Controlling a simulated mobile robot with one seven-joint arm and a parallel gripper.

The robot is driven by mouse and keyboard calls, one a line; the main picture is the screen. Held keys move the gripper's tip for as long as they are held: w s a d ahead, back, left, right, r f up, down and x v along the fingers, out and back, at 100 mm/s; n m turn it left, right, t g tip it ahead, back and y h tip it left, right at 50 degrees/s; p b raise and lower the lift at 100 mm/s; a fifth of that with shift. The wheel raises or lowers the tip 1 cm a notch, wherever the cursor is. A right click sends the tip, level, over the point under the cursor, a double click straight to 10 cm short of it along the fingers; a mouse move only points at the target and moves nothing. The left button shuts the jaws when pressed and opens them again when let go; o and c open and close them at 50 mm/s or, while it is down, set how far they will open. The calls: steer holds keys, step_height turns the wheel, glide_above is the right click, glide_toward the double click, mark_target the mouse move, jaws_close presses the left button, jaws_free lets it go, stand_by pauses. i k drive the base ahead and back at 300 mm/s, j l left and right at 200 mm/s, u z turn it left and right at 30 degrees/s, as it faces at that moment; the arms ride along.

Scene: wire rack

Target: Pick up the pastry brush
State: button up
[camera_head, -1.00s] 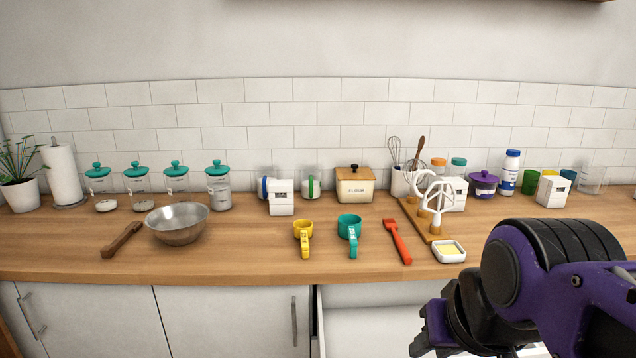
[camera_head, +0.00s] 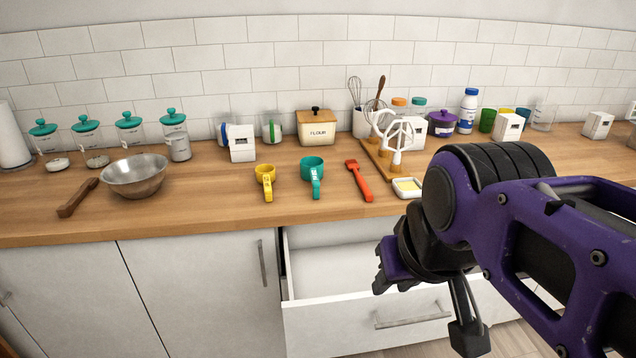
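The pastry brush (camera_head: 359,181) is red-orange and lies flat on the wooden counter, its handle toward the front edge. It lies between the teal measuring cup (camera_head: 313,169) and the small white butter dish (camera_head: 407,188). My gripper (camera_head: 388,277) is in front of the counter and below its top, to the right of and nearer than the brush. It is apart from the brush. Its fingers are seen from the side and partly hidden by my own wrist, so I cannot tell whether they are open.
A wooden board (camera_head: 378,160) with white mixer beaters stands right of the brush. A yellow measuring cup (camera_head: 265,177) and a metal bowl (camera_head: 134,175) are further left. An open drawer (camera_head: 365,317) juts out below the counter. Jars and containers line the wall.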

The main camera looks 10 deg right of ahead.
mark_target(352, 165)
steer(key=i+j, duration=0.1)
steer(key=j, duration=0.25)
steer(key=i+j, duration=0.1)
steer(key=j, duration=0.65)
steer(key=i+j+z, duration=0.1)
steer(key=j+z, duration=0.35)
steer(key=j, duration=0.2)
steer(key=i+l+z, duration=0.15)
steer(key=z, duration=1.3)
steer(key=i+l+z, duration=0.1)
steer(key=i+z, duration=0.15)
steer(key=z, duration=0.15)
steer(key=k+u, duration=0.1)
steer(key=k, duration=0.3)
